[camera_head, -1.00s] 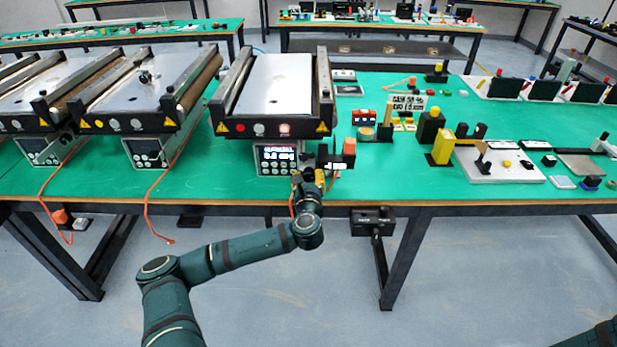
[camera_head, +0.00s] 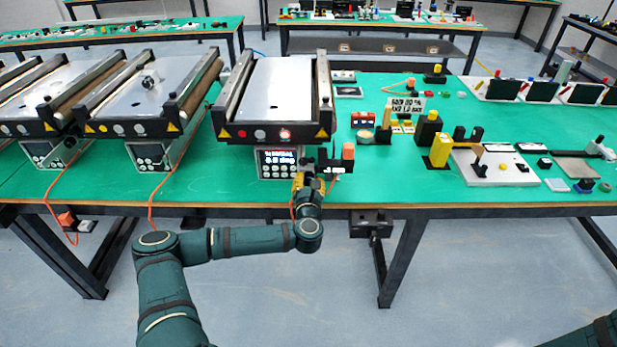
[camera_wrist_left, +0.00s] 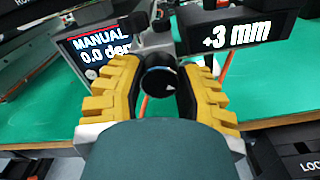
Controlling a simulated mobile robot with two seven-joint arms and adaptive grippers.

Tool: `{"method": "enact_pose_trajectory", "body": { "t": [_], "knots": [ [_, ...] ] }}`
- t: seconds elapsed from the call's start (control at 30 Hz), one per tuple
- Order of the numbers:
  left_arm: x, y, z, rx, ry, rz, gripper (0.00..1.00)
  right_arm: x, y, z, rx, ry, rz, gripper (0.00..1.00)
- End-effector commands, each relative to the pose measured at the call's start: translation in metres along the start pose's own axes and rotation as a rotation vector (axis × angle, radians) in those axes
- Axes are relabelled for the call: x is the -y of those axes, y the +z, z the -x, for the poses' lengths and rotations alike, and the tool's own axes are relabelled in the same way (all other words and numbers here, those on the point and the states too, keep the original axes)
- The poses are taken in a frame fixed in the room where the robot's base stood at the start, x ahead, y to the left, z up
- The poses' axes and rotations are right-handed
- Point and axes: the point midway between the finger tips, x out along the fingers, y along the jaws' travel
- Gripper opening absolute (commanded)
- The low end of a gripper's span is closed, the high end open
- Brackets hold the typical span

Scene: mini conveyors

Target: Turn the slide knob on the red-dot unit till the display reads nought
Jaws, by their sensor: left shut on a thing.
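The red-dot unit (camera_head: 223,133) is a small conveyor with a silver bed, near the middle of the green table. Its grey control box (camera_head: 277,163) is under its front; the box's screen in the left wrist view (camera_wrist_left: 97,52) reads "MANUAL" and about "0.0 deg", its edge cut off. A dark round slide knob (camera_wrist_left: 159,80) with a white mark sits between the yellow fingers of my left gripper (camera_head: 306,183), which is shut on it. A black display (camera_wrist_left: 236,33) beyond the knob reads "+3 mm". My right gripper is out of view.
A yellow-dot unit (camera_head: 99,128) stands to the left, with orange cables hanging over the table edge. An orange-topped post (camera_head: 347,151) stands close right of my left gripper. Yellow and black blocks and a white board (camera_head: 495,170) lie further right.

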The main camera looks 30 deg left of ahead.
Motion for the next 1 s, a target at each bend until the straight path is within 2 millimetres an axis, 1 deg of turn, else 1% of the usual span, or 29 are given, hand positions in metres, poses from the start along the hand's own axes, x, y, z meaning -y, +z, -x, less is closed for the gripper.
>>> {"method": "enact_pose_trajectory", "body": {
  "t": [0.03,0.4,1.0],
  "knots": [
    [-0.001,0.004,0.000,0.004,0.000,-0.047,0.00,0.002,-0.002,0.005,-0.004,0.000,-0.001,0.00],
    [0.000,0.004,0.000,0.006,0.000,-0.398,0.00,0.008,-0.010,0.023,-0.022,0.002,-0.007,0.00],
    [0.002,0.003,0.000,0.006,0.001,-0.968,0.00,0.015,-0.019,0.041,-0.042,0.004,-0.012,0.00]
  ]
}}
